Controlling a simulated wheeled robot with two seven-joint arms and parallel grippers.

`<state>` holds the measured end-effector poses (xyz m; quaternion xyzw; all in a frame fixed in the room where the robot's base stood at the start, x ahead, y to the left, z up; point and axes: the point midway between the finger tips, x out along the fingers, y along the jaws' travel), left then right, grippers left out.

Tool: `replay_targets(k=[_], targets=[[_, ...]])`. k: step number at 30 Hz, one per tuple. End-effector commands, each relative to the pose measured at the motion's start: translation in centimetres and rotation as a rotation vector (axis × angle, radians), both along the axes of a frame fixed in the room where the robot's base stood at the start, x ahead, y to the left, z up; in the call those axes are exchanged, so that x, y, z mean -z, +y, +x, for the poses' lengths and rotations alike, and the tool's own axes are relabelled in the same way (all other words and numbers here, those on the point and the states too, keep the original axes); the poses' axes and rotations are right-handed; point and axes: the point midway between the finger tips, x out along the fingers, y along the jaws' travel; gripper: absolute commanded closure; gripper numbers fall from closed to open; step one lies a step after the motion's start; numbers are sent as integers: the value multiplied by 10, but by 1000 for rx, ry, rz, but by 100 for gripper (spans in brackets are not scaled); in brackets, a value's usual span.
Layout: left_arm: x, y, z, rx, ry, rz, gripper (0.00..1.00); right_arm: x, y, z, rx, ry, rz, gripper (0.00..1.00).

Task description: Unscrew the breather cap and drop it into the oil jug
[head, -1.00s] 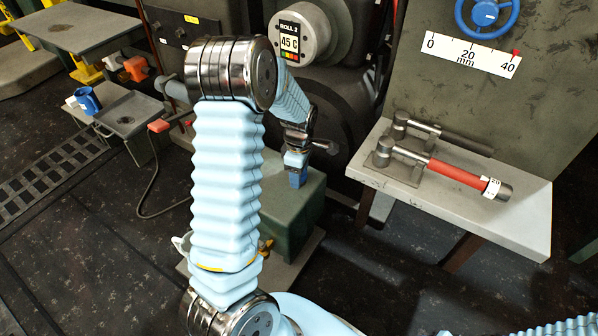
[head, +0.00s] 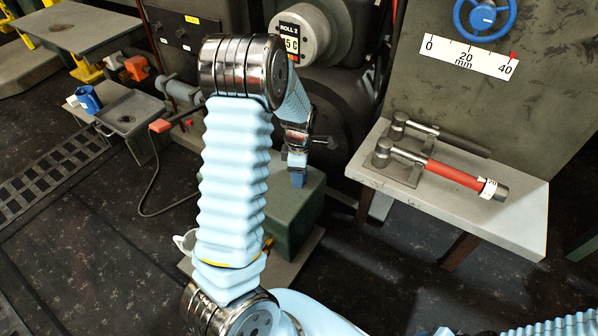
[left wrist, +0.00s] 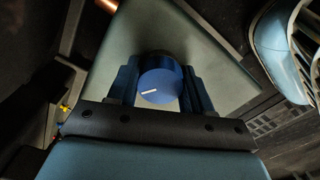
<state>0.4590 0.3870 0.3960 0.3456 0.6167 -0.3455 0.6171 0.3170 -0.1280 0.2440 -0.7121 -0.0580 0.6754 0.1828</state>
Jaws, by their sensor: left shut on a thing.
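The breather cap (left wrist: 160,82) is a round blue knob with a short white mark, seen in the left wrist view between my fingers. My left gripper (left wrist: 160,92) is shut on it, over the grey-green top of a box-shaped housing. In the head view my left gripper (head: 298,180) points down at the green housing (head: 302,210); the cap is not clear there. I cannot tell if the cap still touches the housing. A pale vessel with a handle (head: 181,243), perhaps the oil jug, is mostly hidden behind my left arm. My right gripper is out of view.
A pale bench (head: 450,205) at right holds a red-handled tool (head: 453,174). The roll machine stands behind my gripper. Dark floor lies open in front.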

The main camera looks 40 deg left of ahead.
Motion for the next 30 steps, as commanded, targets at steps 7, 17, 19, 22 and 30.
replay_targets(k=[7,17,19,22,30], targets=[[-1,0,0,-129,1,1,81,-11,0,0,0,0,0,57],[0,0,0,-144,1,1,81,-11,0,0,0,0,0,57],[-1,0,0,-157,1,2,81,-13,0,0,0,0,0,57],[-2,0,0,-206,3,1,81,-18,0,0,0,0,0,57],[0,0,0,-327,2,1,81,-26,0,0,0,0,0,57]])
